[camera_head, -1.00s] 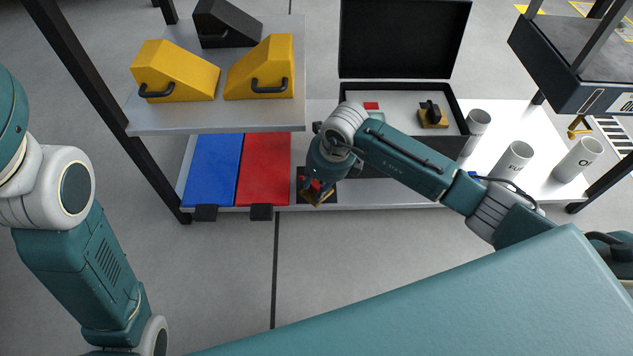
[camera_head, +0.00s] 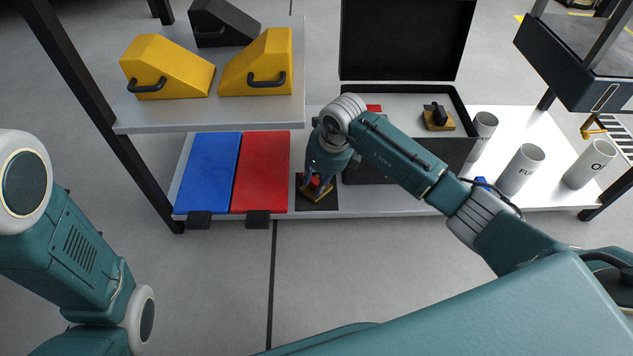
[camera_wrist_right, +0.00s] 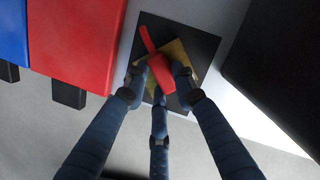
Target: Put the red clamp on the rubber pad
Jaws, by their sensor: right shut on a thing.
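The red clamp (camera_wrist_right: 166,70) has a red lever and a yellow base. My right gripper (camera_wrist_right: 160,84) is shut on it, with blue fingers around the red part. The black rubber pad (camera_wrist_right: 205,44) lies under the clamp, which is within the pad's outline and turned relative to it. In the head view, the clamp (camera_head: 318,191), the right gripper (camera_head: 316,184) and the pad (camera_head: 326,203) are at the shelf's front edge. Whether the base touches the pad is hard to tell. My left arm shows at the left, but its gripper is out of view.
Blue (camera_head: 210,170) and red (camera_head: 261,172) panels lie left of the pad. An open black case (camera_head: 452,150) with a black-handled clamp (camera_head: 437,118) stands right, beyond it several white cylinders (camera_head: 520,168). An upper shelf (camera_head: 215,117) with wedges overhangs the left.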

